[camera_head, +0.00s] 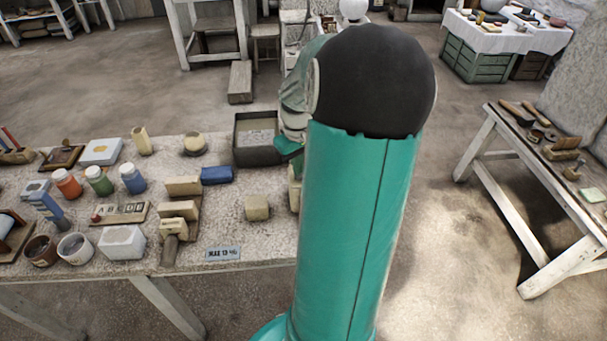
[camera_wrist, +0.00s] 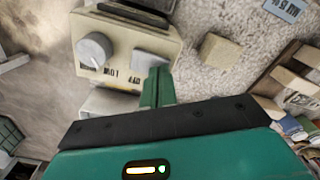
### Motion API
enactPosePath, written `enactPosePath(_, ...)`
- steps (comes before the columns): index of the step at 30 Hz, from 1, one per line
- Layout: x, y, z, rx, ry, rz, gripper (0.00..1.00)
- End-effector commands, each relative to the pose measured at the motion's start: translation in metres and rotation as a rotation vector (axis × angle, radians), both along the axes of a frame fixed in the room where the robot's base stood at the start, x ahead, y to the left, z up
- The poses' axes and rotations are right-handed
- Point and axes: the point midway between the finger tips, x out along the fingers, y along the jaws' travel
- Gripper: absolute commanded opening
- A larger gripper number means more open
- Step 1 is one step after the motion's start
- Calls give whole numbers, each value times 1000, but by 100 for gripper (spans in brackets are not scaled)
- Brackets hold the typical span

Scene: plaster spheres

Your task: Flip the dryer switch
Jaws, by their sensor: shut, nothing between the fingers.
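The dryer is a beige box (camera_wrist: 120,45) in the wrist view, with a round grey knob (camera_wrist: 94,49) and a pale grey switch (camera_wrist: 149,60) on its face. Small printed labels sit beside both. My gripper (camera_wrist: 158,76) is shut and empty, its green fingers pointing at the switch. The fingertips overlap the switch's lower edge in the picture; I cannot tell whether they touch it. In the head view my arm hides nearly all of the dryer and most of the gripper.
A beige block (camera_head: 257,207) stands on the speckled worktable (camera_head: 225,230), left of my arm. A dark tray (camera_head: 256,138) lies farther back. Paint bottles, pots and blocks crowd the table's left. A wooden bench (camera_head: 545,215) stands right, with bare floor between it and my arm.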

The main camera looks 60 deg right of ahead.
Motion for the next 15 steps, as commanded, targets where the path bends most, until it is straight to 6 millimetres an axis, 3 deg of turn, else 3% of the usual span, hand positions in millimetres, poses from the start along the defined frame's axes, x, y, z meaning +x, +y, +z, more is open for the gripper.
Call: enactPosePath(15, -1, 0, -2, 0, 1, -1, 0)
